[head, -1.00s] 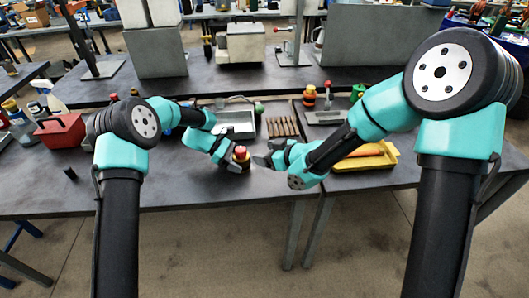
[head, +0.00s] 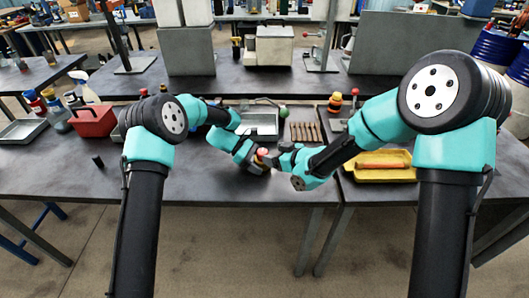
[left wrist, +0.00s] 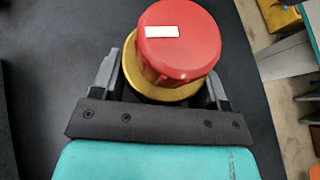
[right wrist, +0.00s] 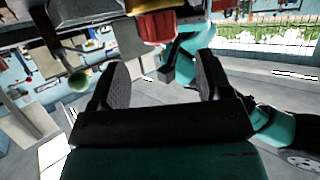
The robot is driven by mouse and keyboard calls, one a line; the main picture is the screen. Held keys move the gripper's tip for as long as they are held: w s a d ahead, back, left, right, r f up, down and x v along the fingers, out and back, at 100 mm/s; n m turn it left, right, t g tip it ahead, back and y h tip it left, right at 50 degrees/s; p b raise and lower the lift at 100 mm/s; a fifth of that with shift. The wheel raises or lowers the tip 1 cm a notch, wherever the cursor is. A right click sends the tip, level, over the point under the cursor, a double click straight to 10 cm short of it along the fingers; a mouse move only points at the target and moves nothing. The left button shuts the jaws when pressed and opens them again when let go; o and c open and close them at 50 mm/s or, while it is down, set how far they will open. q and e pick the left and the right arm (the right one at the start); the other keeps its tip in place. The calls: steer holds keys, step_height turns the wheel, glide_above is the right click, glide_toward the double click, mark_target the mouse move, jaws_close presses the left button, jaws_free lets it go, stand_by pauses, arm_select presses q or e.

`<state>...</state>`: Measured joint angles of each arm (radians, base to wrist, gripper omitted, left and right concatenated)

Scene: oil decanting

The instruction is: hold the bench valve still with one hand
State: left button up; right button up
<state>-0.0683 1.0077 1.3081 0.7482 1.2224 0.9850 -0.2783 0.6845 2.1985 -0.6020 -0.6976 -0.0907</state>
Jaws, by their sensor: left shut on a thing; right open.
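The bench valve, with a red knob (head: 262,152) over a yellow collar, stands upright near the table's front edge. In the left wrist view its red knob (left wrist: 178,42) and yellow collar (left wrist: 150,84) fill the space between my left fingers. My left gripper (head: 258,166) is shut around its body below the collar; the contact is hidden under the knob. My right gripper (head: 283,148) is open and empty, just right of the knob in the head view. In the right wrist view the red knob (right wrist: 156,27) appears upside down beyond the open fingers (right wrist: 160,75), apart from them.
A metal tray (head: 262,132) and several brown sticks (head: 304,131) lie behind the valve. A yellow tray (head: 385,174) is at right. A red caddy (head: 92,122) is at left. The table's left front is mostly clear.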

mark_target(263, 151)
steer(key=shift+x, duration=2.75)
steer(key=c, duration=0.9)
